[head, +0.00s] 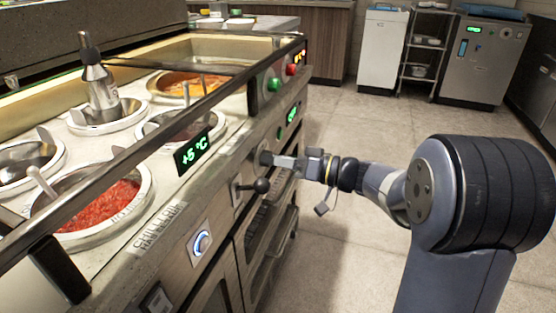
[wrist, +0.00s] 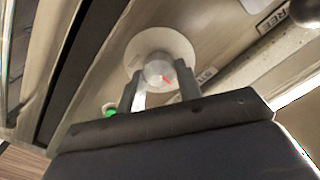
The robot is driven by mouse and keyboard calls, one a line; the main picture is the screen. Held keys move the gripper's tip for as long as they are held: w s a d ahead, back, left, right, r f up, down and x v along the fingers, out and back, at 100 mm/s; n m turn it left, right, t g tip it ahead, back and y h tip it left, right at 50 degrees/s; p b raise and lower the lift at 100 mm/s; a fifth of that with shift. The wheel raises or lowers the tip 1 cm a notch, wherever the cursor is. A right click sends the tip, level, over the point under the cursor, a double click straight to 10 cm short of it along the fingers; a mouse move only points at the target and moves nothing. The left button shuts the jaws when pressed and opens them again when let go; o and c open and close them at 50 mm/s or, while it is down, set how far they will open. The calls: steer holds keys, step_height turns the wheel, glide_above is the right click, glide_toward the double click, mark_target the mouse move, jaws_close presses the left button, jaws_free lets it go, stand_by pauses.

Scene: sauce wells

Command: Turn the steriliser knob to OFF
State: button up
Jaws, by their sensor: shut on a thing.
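A round silver knob (wrist: 158,72) with a red mark stands on a pale round plate on the steel counter front, in the wrist view. The red mark points to the lower right in that picture. My gripper (wrist: 158,88) is shut on the knob, one dark finger on each side. In the head view my gripper (head: 272,159) reaches the counter front from the right, and the knob is mostly hidden behind the fingers. I cannot read an OFF mark in either view.
A black ball-ended lever (head: 256,186) sits just below my gripper. A blue-lit button (head: 202,242) is nearer on the same front. Green (head: 274,84) and red (head: 292,69) buttons are farther along. Sauce wells with red sauce (head: 100,207) lie behind a rail.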

steer(key=shift+f+n, duration=0.1)
steer(key=shift+n, duration=0.2)
stand_by(0.4)
steer(key=o, duration=1)
steer(key=shift+c, duration=0.2)
steer(key=p+v, duration=0.2)
steer(key=v, duration=0.9)
steer(key=shift+p, duration=0.35)
steer(key=shift+a, duration=0.15)
steer(key=b+x, duration=0.2)
steer(key=x, duration=0.8)
steer(key=shift+w+a+b, duration=0.15)
steer(key=shift+a+b, duration=0.15)
steer(key=shift+b, duration=0.05)
